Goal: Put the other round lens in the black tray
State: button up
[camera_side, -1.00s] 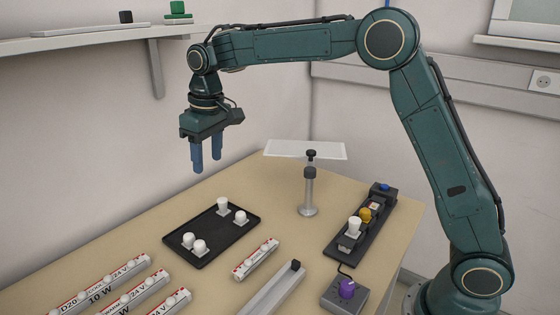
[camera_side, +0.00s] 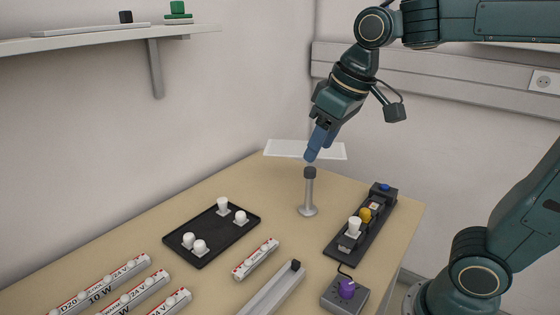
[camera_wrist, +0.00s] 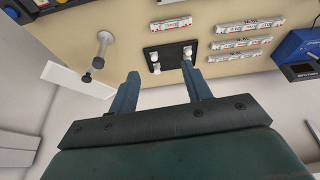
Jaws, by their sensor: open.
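The black tray (camera_side: 215,233) lies flat on the tan table and also shows in the wrist view (camera_wrist: 171,54). Several small white round-topped pieces stand in it, two towards its back (camera_side: 222,204) and two near its front left (camera_side: 200,247). I cannot tell which are lenses. A black rail (camera_side: 340,250) at the right carries a white piece (camera_side: 354,226) and a yellow round piece (camera_side: 365,215). My gripper (camera_side: 311,155) is open and empty, tilted in the air above a grey post (camera_side: 309,192). It also shows in the wrist view (camera_wrist: 160,72).
A white panel (camera_side: 280,148) is behind my gripper, at the post. A grey channel (camera_side: 272,290) and a box with a purple knob (camera_side: 347,289) are at the front.

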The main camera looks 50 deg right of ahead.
jog(key=s+d+f+t, duration=0.1)
jog(key=s+f, duration=0.4)
jog(key=s, duration=0.6)
jog(key=shift+d+m, duration=0.25)
jog(key=shift+m, duration=0.15)
